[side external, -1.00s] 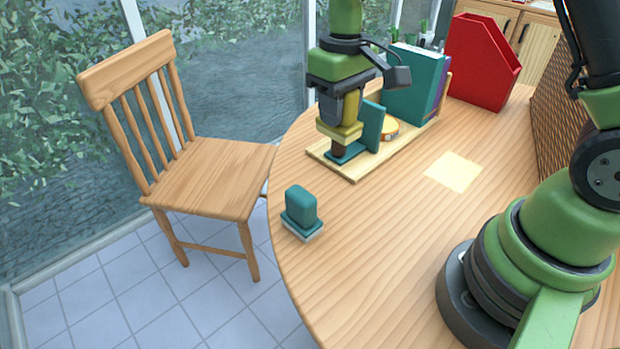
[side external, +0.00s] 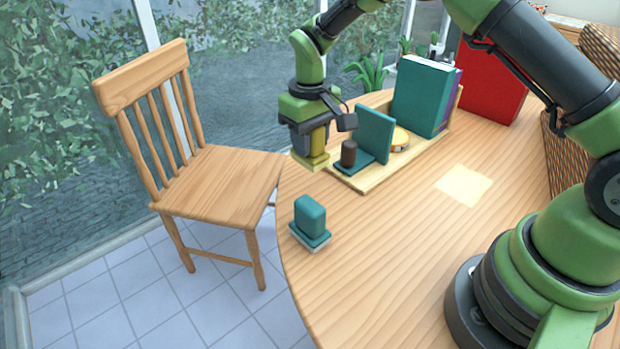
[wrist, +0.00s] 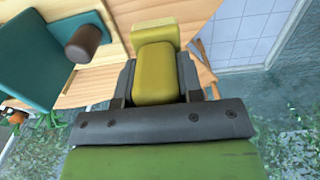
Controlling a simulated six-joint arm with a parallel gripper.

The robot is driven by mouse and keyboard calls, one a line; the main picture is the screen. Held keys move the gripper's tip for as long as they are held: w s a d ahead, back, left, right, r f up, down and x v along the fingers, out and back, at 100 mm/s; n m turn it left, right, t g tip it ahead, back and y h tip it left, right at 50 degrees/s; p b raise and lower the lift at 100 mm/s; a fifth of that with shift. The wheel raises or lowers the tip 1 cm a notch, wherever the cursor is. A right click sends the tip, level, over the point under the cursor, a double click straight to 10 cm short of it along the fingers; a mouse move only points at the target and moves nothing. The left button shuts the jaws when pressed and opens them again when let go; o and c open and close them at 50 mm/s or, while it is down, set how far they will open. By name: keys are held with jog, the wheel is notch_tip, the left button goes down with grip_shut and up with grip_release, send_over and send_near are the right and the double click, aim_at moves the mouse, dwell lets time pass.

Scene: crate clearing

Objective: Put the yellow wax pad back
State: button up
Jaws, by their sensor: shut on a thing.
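My gripper (side external: 312,150) is shut on the yellow wax pad (side external: 317,160), which has a blocky grip and a wider, paler base. In the wrist view the pad (wrist: 155,70) sits between the jaws, its base pointing away from me. In the side view it hangs left of the wooden tray's near end, over the table near its left edge. I cannot tell if its base touches the table. A teal pad of similar shape with a pale base (side external: 310,222) stands on the table in front of it.
The wooden tray (side external: 372,183) holds a teal bookend (side external: 374,132), a brown peg (side external: 348,153), a round yellow-orange thing (side external: 400,139) and books (side external: 421,95). A pale yellow square (side external: 465,185) lies on the table. A red holder (side external: 490,85) stands behind. A chair (side external: 215,185) is left of the table.

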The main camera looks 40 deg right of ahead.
notch_tip(320, 180, down, 7)
jog(key=shift+r, duration=0.1)
jog(key=shift+f, duration=0.2)
jog(key=shift+f, duration=0.3)
jog(key=o, duration=0.8)
